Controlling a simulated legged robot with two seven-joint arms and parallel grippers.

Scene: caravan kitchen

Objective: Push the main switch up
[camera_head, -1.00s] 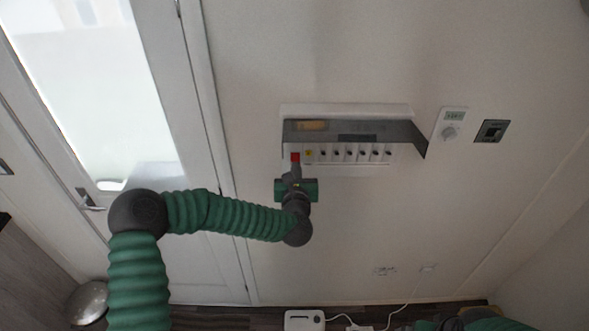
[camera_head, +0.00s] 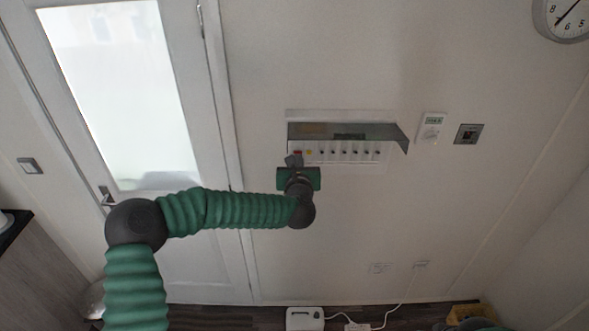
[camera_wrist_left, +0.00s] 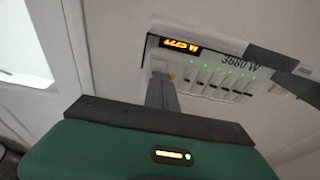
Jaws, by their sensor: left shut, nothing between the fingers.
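In the left wrist view, the shut fingers (camera_wrist_left: 160,92) reach up to the left end of the switch row, and the red switch is hidden there. Several small dark switches (camera_wrist_left: 214,82) with green lights run to the right. My right gripper is not in view.
A grey flap (camera_head: 362,130) juts out above the switches. A thermostat (camera_head: 431,128) and a dark wall plate (camera_head: 469,134) are to the right. A glazed door (camera_head: 178,240) is at left.

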